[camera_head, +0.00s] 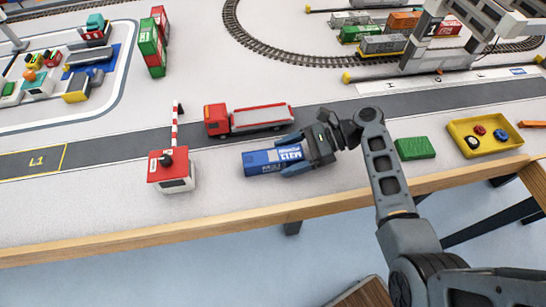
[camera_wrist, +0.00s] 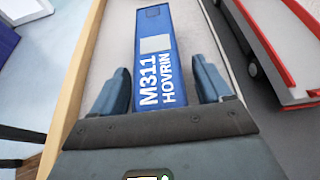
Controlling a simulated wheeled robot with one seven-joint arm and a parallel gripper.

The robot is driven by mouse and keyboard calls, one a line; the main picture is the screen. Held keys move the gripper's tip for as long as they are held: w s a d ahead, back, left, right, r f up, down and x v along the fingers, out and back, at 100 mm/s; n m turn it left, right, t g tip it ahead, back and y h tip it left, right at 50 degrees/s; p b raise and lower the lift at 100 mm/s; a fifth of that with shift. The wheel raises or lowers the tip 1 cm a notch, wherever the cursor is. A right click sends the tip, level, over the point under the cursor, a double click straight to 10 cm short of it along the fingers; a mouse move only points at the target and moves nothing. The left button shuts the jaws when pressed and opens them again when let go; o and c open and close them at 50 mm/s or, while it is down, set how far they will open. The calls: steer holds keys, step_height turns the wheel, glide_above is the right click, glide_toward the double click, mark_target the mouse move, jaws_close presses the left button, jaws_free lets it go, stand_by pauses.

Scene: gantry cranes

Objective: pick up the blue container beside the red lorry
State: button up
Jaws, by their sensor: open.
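The blue container (camera_head: 262,162) lies on the pale table top near its front edge, just in front of the red lorry (camera_head: 249,118). It has white lettering, and in the wrist view the blue container (camera_wrist: 155,50) runs lengthwise away from me. My gripper (camera_head: 292,155) is at the container's right end. In the wrist view my gripper (camera_wrist: 165,85) is open, with one finger on each side of the near end. Small gaps seem to show between fingers and container. The lorry's red-edged flatbed (camera_wrist: 275,45) is at the right of the wrist view.
A red-roofed booth (camera_head: 172,170) with a striped barrier stands left of the container. A green block (camera_head: 415,148) and a yellow tray (camera_head: 455,132) lie to the right. The wooden table edge (camera_head: 240,214) runs close in front. Stacked containers (camera_head: 153,45) stand farther back.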

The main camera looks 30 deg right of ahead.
steer(key=shift+c, duration=0.3)
steer(key=c, duration=1.1)
steer(key=shift+r, duration=0.15)
